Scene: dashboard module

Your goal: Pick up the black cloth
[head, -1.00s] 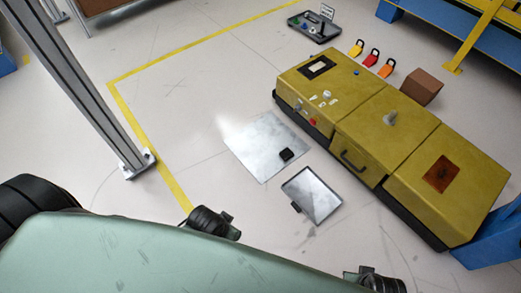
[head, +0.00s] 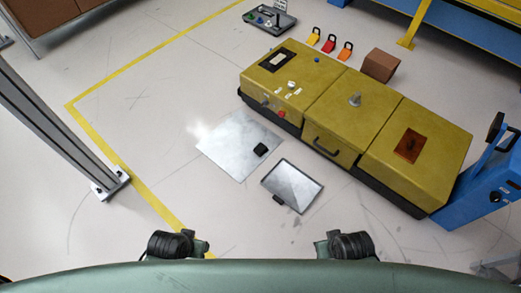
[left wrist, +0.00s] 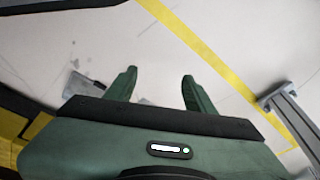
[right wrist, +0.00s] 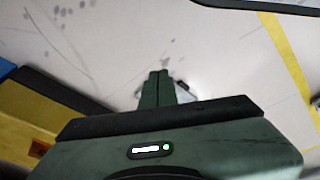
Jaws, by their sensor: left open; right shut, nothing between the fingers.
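A small, dark black folded item (head: 261,150), which looks like the black cloth, lies on the right part of a shiny metal sheet (head: 228,143) on the floor. My left gripper (head: 205,246) is at the lower left of the head view, well short of the sheet; in the left wrist view its fingers (left wrist: 160,76) are apart with nothing held. My right gripper (head: 320,248) is at lower centre, also apart from the item; in the right wrist view its fingers (right wrist: 158,74) are together and empty.
A framed panel (head: 292,184) lies in front of a yellow dashboard module (head: 350,105). A grey tray (head: 268,18), coloured tags (head: 329,44) and a brown box (head: 380,64) are behind it. A grey post (head: 65,130) stands left. Floor near my grippers is clear.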

